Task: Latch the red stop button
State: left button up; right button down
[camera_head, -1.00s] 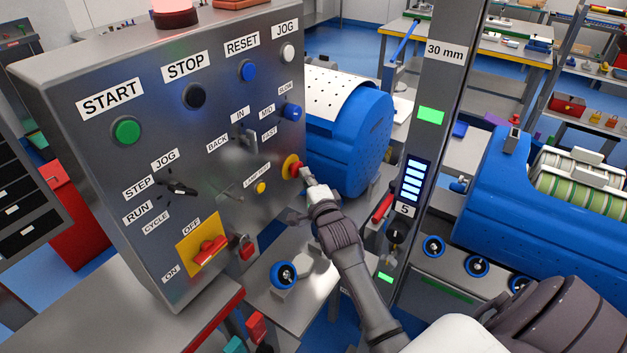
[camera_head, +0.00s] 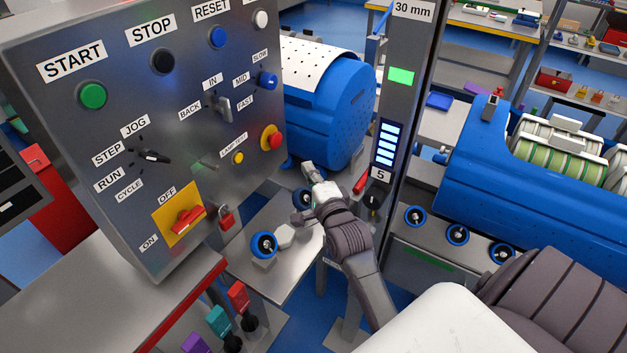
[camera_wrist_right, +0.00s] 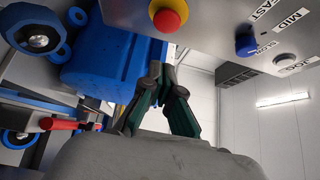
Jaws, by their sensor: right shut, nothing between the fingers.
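The red stop button (camera_head: 276,141) is a round red knob on a yellow collar, low at the right edge of the grey control panel (camera_head: 130,215). It also shows at the top of the right wrist view (camera_wrist_right: 167,20). My right gripper (camera_head: 308,168) is shut and empty, to the right of and below the button, with a gap between them. In the wrist view its closed fingers (camera_wrist_right: 160,80) point up toward the button without touching it. I cannot tell whether the button is pushed in. My left gripper is not in view.
A yellow lamp test button (camera_head: 238,158), a blue speed knob (camera_head: 267,80) and a red on/off switch (camera_head: 186,221) are nearby on the panel. A blue drum (camera_head: 340,100) stands behind, and a grey post (camera_head: 415,120) rises right of my gripper.

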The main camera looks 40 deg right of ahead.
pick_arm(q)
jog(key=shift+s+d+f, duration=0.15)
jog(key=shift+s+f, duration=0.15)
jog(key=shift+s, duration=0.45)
pick_arm(e)
jog(key=shift+v, duration=1.15)
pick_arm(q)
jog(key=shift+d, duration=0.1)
pick_arm(e)
jog(key=shift+d, duration=0.1)
